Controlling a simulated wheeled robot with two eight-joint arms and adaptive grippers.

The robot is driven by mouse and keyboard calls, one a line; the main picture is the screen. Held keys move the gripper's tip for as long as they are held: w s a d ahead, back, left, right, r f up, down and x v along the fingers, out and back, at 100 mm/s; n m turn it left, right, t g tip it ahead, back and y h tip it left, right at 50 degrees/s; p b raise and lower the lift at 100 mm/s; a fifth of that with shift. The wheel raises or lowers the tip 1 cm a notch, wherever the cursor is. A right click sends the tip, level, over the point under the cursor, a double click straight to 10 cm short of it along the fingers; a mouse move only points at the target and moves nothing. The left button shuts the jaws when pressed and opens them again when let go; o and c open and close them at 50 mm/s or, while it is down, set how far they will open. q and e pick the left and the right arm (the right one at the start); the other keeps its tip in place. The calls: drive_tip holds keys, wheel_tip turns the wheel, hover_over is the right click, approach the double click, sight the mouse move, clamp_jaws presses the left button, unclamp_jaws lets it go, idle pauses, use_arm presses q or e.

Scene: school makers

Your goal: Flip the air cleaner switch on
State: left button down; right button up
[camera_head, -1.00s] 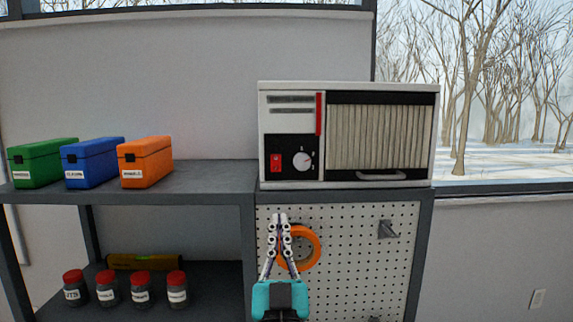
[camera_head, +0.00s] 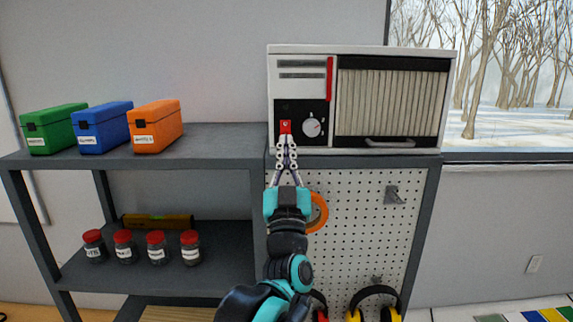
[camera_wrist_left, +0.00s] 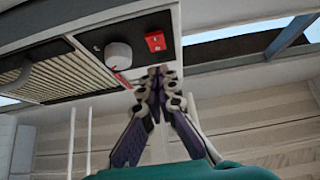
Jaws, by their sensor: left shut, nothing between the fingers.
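The air cleaner (camera_head: 303,94) is a white and black box with a pleated filter front, standing on the shelf top. Its red switch (camera_head: 286,126) sits on a black panel beside a round dial (camera_head: 312,127). In the left wrist view the red switch (camera_wrist_left: 155,41) shows clear, with the dial (camera_wrist_left: 118,56) next to it. My left gripper (camera_head: 287,140) is shut and empty, with its fingertips just below the switch in the head view. In the left wrist view the fingertips (camera_wrist_left: 158,72) appear close to the panel; contact cannot be told. My right gripper is not in view.
Green (camera_head: 50,128), blue (camera_head: 102,128) and orange (camera_head: 155,127) boxes stand left on the shelf top. Jars (camera_head: 157,250) sit below. An orange ring (camera_head: 320,213) and a hook hang on the pegboard (camera_head: 355,225). Ear muffs (camera_head: 374,296) are lower down.

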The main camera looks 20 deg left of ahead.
sight(285, 130)
use_arm(q)
drive_tip(key=shift+w+a+f+p, duration=0.1)
drive_tip(key=shift+w+a, duration=0.1)
drive_tip(key=shift+w, duration=0.4)
drive_tip(key=shift+w+a+f+p, duration=0.15)
drive_tip(key=shift+w, duration=0.5)
drive_tip(key=shift+w+a+f+p, duration=0.1)
drive_tip(key=shift+w+a, duration=0.1)
drive_tip(key=shift+w, duration=0.4)
drive_tip(key=shift+s, duration=0.1)
